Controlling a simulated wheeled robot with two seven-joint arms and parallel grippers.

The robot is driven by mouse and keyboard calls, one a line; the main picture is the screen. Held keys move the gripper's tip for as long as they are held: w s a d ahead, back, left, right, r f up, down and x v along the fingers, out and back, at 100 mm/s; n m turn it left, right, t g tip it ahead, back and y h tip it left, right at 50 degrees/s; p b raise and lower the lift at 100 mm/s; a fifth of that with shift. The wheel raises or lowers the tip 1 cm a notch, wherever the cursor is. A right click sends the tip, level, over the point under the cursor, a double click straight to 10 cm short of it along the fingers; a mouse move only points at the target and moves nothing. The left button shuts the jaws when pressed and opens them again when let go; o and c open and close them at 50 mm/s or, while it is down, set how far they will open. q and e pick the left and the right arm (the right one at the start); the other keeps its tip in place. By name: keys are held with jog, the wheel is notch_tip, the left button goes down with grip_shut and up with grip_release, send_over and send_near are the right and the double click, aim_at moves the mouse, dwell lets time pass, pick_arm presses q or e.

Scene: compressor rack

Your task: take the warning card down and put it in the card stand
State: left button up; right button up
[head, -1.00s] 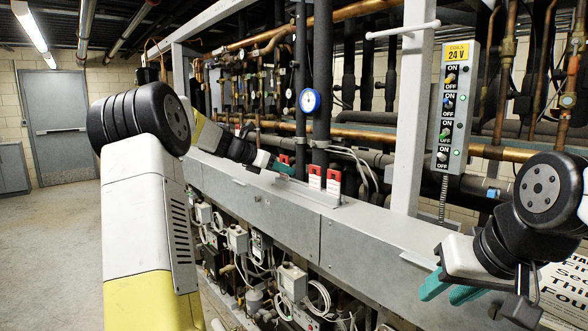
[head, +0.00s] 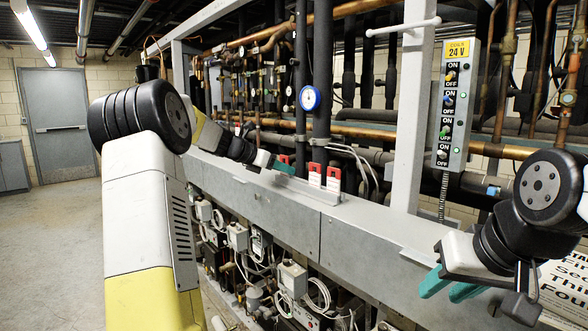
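Red-and-white cards stand on the grey ledge of the rack. Two of them, a left card (head: 314,177) and a right card (head: 333,181), are upright side by side in a low grey holder (head: 318,194), which looks like the card stand. A third red-topped card (head: 284,159) shows only partly behind my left gripper (head: 288,169). The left gripper's teal fingertips are just left of the two upright cards; its finger gap and any contact with the third card are hidden. My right gripper (head: 440,292) is open and empty at the lower right.
A switch panel marked 24 V (head: 456,105) hangs on the right of a grey post (head: 412,110). A large printed sign (head: 572,292) is partly hidden behind my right arm. Pipes and a blue gauge (head: 310,99) are behind the ledge. Open floor lies left.

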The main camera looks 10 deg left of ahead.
pick_arm(q)
jog(key=o, duration=0.3)
jog(key=shift+a, duration=0.1)
jog(key=v, duration=0.7)
jog(key=shift+s+a+r, duration=0.15)
jog(key=shift+s+r, duration=0.05)
jog(key=shift+s, duration=0.1)
jog(key=shift+s+a, duration=0.1)
dwell(0.3)
